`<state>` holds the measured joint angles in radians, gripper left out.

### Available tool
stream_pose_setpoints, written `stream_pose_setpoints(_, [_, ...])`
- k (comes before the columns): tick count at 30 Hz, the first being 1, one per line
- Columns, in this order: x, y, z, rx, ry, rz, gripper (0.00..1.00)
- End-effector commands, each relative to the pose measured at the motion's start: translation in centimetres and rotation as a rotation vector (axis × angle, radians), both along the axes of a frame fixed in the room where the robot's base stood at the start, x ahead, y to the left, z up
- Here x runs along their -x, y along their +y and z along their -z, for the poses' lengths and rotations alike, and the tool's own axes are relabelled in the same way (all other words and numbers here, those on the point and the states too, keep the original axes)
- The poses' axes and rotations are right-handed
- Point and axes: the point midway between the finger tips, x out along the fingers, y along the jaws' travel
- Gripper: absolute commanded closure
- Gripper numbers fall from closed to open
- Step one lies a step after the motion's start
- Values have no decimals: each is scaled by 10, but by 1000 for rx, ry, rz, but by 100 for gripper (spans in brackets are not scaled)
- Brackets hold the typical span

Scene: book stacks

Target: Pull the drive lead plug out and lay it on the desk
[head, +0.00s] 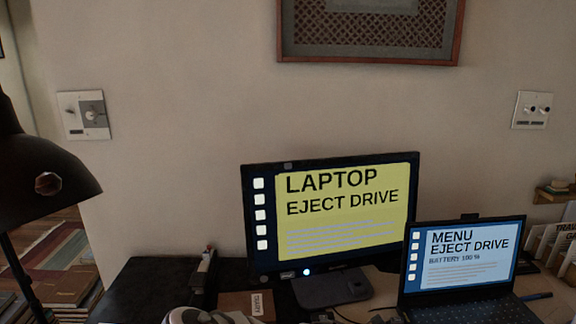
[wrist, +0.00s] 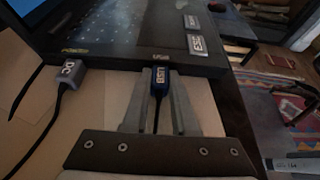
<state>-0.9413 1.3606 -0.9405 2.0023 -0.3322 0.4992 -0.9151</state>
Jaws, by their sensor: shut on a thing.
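In the wrist view my gripper (wrist: 159,98) is shut on a blue plug (wrist: 159,80) with white lettering, apparently the drive lead plug. The plug's front end is at the laptop's side edge, under a USB label. I cannot tell how deep it sits in the port. Its dark lead (wrist: 157,112) runs back between the fingers. The laptop (wrist: 130,40) also shows in the head view, with a blue screen (head: 461,254) reading "MENU EJECT DRIVE, BATTERY 100 %". The desk (wrist: 105,100) is pale below the laptop's edge.
A grey DC plug (wrist: 67,78) with its cable sits left of the blue plug, by a POWER label. A monitor (head: 330,213) reading "LAPTOP EJECT DRIVE" stands left of the laptop. A black lamp (head: 40,175) is at far left. Bare desk shows between the cables and my gripper.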

Motion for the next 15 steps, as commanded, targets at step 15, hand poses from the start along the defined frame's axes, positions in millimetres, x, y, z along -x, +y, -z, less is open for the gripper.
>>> stream_pose_setpoints(15, [0,12,0,-1,0,-1,100])
